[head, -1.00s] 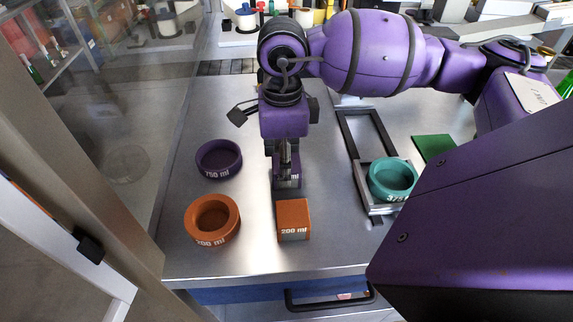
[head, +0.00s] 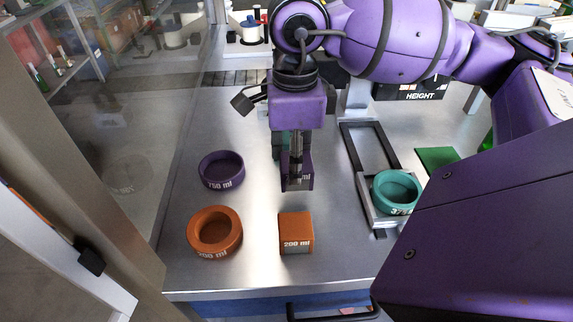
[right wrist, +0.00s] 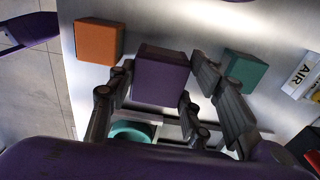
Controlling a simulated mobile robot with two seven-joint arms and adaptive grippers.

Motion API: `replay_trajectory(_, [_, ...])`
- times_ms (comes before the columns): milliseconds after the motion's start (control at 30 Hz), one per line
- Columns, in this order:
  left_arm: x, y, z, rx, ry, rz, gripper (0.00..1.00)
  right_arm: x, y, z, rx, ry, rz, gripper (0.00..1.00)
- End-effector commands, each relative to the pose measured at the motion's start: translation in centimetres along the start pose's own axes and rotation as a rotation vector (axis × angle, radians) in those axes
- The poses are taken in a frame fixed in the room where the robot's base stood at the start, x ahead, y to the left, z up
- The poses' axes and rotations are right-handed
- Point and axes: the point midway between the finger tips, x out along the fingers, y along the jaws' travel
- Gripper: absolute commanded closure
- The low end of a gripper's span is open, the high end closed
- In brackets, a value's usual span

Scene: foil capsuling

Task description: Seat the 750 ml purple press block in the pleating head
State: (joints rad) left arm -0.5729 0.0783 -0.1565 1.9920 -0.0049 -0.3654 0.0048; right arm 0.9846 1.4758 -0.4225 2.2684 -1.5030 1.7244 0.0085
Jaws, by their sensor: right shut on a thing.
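The purple block (head: 307,173), with a partly hidden white label ending in "ml", is held between the fingers of my right gripper (head: 296,172). The right wrist view shows the purple block (right wrist: 162,76) between the dark fingers (right wrist: 160,100), looking larger than the other blocks and apparently raised above the table. My left gripper is not in view. A black part marked HEIGHT (head: 412,95) is at the back right, largely covered by my right arm; I cannot tell whether it belongs to the pleating head.
An orange 200 ml block (head: 296,232) stands in front, a teal block (head: 278,148) behind. A purple 750 ml ring (head: 221,170) and orange ring (head: 214,232) lie left. A teal ring (head: 397,190) sits on the carriage of a dark rail frame (head: 352,147), near a green pad (head: 437,158).

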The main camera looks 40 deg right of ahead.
Motion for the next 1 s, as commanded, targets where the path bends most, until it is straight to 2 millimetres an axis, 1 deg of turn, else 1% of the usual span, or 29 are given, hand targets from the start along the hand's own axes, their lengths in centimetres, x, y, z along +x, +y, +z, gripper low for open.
replay_trajectory(33, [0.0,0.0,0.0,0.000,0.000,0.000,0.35,-1.2,0.8,-0.5,-0.003,0.002,-0.008,0.82])
replay_trajectory(133, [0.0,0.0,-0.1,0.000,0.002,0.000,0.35,-3.2,2.3,-1.1,-0.001,0.002,-0.007,0.82])
replay_trajectory(300, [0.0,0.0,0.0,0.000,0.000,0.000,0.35,-4.2,5.2,-2.3,0.000,0.004,-0.004,0.82])
replay_trajectory(567, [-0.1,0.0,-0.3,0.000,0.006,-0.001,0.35,-5.8,8.5,-3.7,0.000,0.004,-0.004,0.82])
replay_trajectory(633, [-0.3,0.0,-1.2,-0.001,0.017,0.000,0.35,-6.0,8.6,-3.5,-0.006,0.000,0.003,0.82])
replay_trajectory(767, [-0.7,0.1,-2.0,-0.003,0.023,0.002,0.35,-6.2,8.8,-3.6,-0.011,0.003,0.004,0.82])
replay_trajectory(1000, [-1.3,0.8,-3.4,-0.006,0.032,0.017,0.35,-6.5,9.4,-3.9,-0.018,0.004,0.004,0.82])
